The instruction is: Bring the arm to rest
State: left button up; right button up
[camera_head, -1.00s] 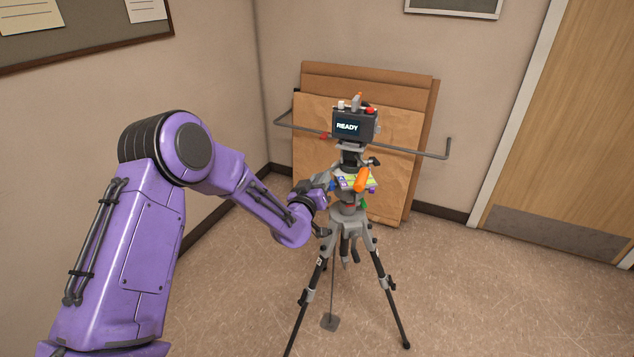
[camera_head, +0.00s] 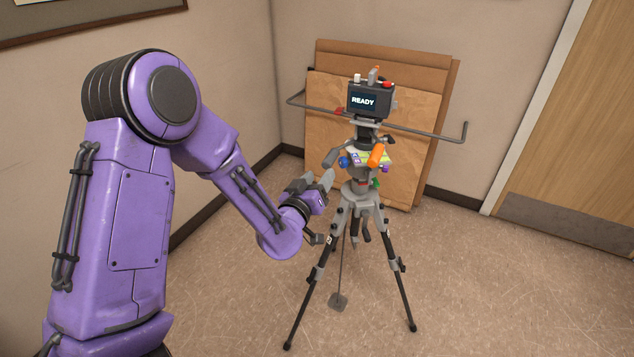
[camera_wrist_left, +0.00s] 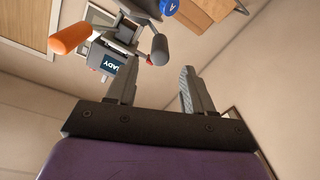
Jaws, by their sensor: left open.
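My left arm (camera_head: 125,220) is purple and comes in from the left, bent at the elbow. My left gripper (camera_head: 320,182) is open and empty, just left of the tripod head and apart from it in the head view. In the left wrist view the two fingers (camera_wrist_left: 157,88) stand wide apart with nothing between them. The tripod (camera_head: 362,205) stands upright on the floor and bears a black device (camera_head: 371,100) with a screen reading "READY". An orange handle (camera_head: 377,155) sticks out below the device; it also shows in the left wrist view (camera_wrist_left: 70,36). My right gripper is not in view.
Flat brown cardboard pieces (camera_head: 420,105) lean on the wall behind the tripod. A grey bar (camera_head: 430,133) sticks out to both sides behind the device. A wooden door (camera_head: 580,130) is at the right. Floor (camera_head: 500,290) to the right of the tripod is clear.

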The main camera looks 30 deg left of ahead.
pick_arm(q)
jog(key=shift+s, duration=0.1)
dwell(0.4)
jog(key=s+d+f+n+g, duration=0.1)
jog(key=s+f+g, duration=0.3)
jog(key=s+f, duration=0.55)
jog(key=s+f+n+g, duration=0.1)
jog(key=s+f+g, duration=0.45)
jog(key=f, duration=0.65)
jog(key=s+f+g, duration=0.1)
jog(key=s+f, duration=0.2)
jog(key=s, duration=0.3)
jog(key=s+f+m+g, duration=0.1)
jog(key=s+f+g, duration=0.1)
jog(key=s+f, duration=0.2)
jog(key=s+d+f+g, duration=0.1)
jog(key=s+f, duration=0.3)
jog(key=s, duration=0.6)
jog(key=shift+m+g+y, duration=0.3)
jog(key=shift+g, duration=0.25)
jog(key=shift+w+d, duration=0.1)
